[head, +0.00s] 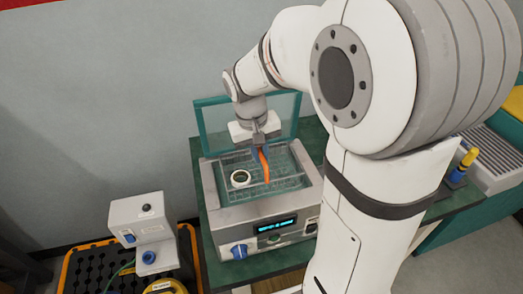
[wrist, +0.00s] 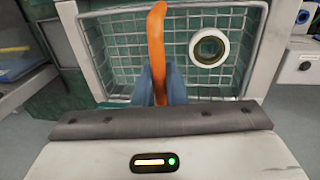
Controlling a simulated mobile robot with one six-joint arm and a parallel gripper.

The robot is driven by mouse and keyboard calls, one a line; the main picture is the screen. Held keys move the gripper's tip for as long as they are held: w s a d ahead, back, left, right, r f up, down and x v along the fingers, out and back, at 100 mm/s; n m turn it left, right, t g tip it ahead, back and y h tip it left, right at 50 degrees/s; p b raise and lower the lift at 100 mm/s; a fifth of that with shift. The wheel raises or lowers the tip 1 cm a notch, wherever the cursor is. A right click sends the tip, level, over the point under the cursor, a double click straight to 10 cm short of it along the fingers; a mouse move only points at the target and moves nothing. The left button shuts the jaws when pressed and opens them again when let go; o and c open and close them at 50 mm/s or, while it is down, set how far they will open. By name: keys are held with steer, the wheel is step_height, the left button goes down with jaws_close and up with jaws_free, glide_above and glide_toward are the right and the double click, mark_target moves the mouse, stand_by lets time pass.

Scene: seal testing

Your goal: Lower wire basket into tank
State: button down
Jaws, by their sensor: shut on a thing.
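The wire basket (head: 285,184) is a pale mesh tray with an orange handle (head: 263,165). It lies within the outline of the open tank (head: 262,211), a grey box with a lit display and a blue knob. How deep it sits is hard to tell. My gripper (head: 260,147) is over the tank, with its blue fingers shut on the orange handle. In the wrist view the fingers (wrist: 158,86) close around the handle (wrist: 156,45), with the basket mesh (wrist: 115,50) beyond.
The teal tank lid (head: 213,125) stands raised behind the tank. A grey device (head: 143,235) and a black, yellow-edged surface (head: 85,270) are to the left. A yellow-and-blue tool (head: 463,167) stands to the right on the green bench.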

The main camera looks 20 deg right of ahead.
mark_target(260, 176)
steer(key=shift+f+b, duration=3.15)
steer(key=shift+f, duration=1.2)
steer(key=shift+f+b, duration=0.45)
steer(key=shift+f, duration=0.15)
steer(key=c, duration=1.4)
jaws_free()
step_height(260, 176, up, 11)
steer(key=p, duration=0.8)
